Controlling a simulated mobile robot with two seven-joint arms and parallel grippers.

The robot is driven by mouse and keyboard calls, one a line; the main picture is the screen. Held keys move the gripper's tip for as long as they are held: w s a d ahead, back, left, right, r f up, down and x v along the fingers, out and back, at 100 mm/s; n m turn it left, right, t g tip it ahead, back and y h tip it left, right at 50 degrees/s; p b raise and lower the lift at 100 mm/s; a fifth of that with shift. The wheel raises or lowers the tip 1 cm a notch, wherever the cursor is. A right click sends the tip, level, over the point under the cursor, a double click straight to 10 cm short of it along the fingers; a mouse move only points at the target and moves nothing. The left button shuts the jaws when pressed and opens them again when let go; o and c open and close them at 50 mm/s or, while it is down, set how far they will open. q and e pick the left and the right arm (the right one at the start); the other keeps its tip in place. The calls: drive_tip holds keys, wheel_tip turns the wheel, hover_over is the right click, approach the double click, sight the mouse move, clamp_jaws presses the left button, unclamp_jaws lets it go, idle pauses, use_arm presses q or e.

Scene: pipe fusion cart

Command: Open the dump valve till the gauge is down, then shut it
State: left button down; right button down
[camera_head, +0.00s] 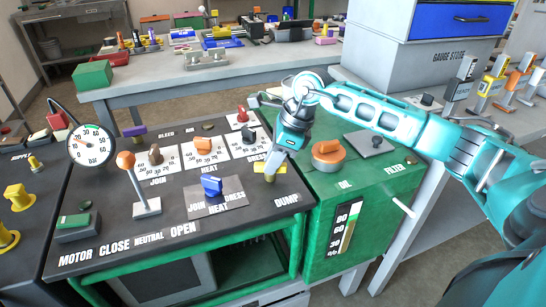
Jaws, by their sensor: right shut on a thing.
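The dump valve's yellow handle (259,167) sits at the right end of the dark cart top, just behind the "DUMP" lettering. My right gripper (269,172) reaches down to it from the right and is shut on it. The fingers and wrist hide part of the handle, so its exact angle is unclear. The round white gauge (91,146), marked in bar, stands at the cart's left side; its needle is too small to read surely. My left gripper is not in view.
An orange-knobbed lever (125,161) stands upright at the left of the cart top. A blue knob (212,186) lies left of my right gripper. An orange cap (328,150) sits on the green tank to its right. A workbench (140,95) stands behind.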

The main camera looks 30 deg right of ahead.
drive_tip(key=m+t, duration=0.1)
drive_tip(key=m, duration=0.1)
drive_tip(key=shift+m+h, duration=0.4)
drive_tip(key=m+h, duration=0.1)
drive_tip(key=m, duration=0.3)
drive_tip(key=shift+s+a+t, duration=0.1)
drive_tip(key=shift+a+t, duration=0.05)
drive_tip(key=shift+t, duration=0.25)
drive_tip(key=m+h, duration=0.1)
drive_tip(key=m, duration=0.2)
drive_tip(key=shift+a+b, duration=0.1)
drive_tip(key=shift+b, duration=0.3)
drive_tip(key=shift+m+h, duration=0.6)
drive_tip(key=shift+m, duration=0.4)
use_arm(q)
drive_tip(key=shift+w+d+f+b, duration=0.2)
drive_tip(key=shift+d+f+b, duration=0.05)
drive_tip(key=shift+b, duration=0.05)
use_arm(e)
drive_tip(key=shift+m, duration=0.5)
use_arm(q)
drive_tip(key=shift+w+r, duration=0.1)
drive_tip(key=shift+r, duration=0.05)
use_arm(e)
drive_tip(key=shift+h, duration=0.3)
